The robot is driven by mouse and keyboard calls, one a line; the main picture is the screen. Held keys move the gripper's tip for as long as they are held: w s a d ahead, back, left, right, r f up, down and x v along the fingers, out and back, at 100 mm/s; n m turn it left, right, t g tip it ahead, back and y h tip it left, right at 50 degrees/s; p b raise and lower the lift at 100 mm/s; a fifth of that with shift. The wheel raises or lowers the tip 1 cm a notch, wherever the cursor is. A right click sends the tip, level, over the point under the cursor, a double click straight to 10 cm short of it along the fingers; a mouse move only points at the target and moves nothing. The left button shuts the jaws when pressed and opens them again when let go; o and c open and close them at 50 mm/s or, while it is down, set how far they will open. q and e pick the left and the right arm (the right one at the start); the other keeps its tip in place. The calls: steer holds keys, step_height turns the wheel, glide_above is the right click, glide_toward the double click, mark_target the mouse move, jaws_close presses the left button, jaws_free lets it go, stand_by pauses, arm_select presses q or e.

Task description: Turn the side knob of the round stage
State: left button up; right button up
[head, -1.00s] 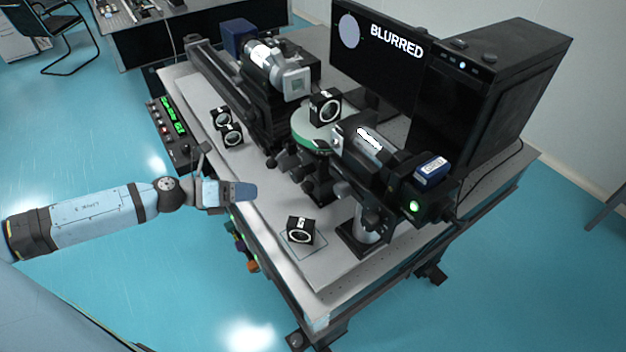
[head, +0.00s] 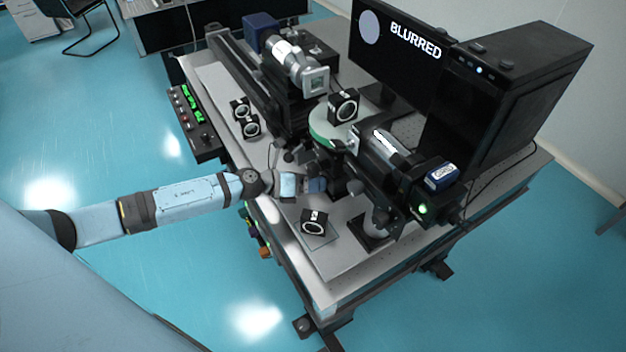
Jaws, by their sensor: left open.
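The round stage (head: 327,127) has a green rim and stands in the middle of the optical table, with a black square-framed lens mount (head: 343,106) on top. Dark knobs (head: 297,154) show at its near left side, below the rim. My left gripper (head: 318,186) is over the table, in front of and below the stage, close to its dark post. It holds nothing that I can see. Its fingers are small and partly merge with the dark parts behind, so contact with a knob cannot be told. My right gripper is not in view.
A black lens mount (head: 313,223) sits on a square plate just in front of my left gripper. Two small mounts (head: 250,127) are at left. The monitor (head: 396,50) reads "BLURRED". A control box (head: 194,120) hangs at the left edge.

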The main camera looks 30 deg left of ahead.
arm_select(q)
steer(key=shift+d, duration=0.1)
steer(key=c, duration=0.9)
steer(key=shift+w+f+n+b, duration=0.1)
steer(key=shift+f+n+b, duration=0.2)
steer(key=shift+b, duration=0.3)
steer(key=shift+r, duration=0.25)
steer(key=o, duration=0.9)
